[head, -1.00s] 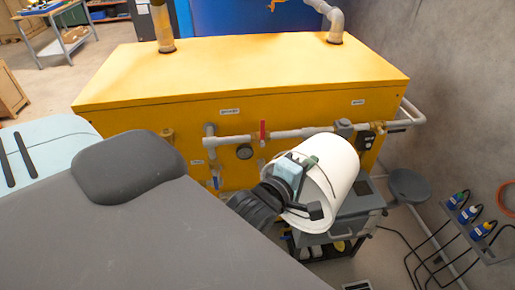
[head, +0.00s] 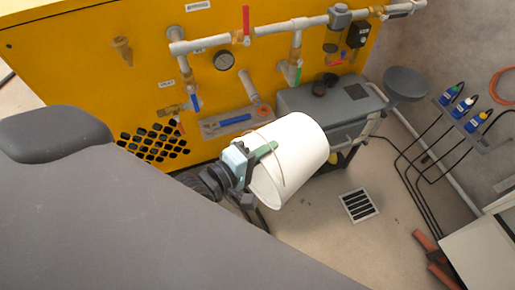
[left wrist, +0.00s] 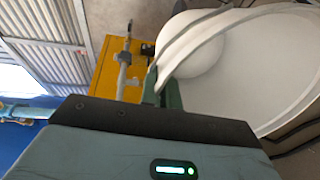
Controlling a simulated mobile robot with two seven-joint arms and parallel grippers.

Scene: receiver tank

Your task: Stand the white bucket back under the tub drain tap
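The white bucket (head: 297,158) hangs tilted in the air, its rim to the left and its closed end to the upper right. My left gripper (head: 262,155) is shut on its rim, with a greenish finger against the wall. In the left wrist view the bucket (left wrist: 240,65) fills the upper right, and a finger of my left gripper (left wrist: 165,92) lies at its rim. My right gripper is out of view.
The yellow housing (head: 90,65) with grey pipes stands behind. A floor grate (head: 358,205) lies at right, near black cables (head: 410,190) along the wall.

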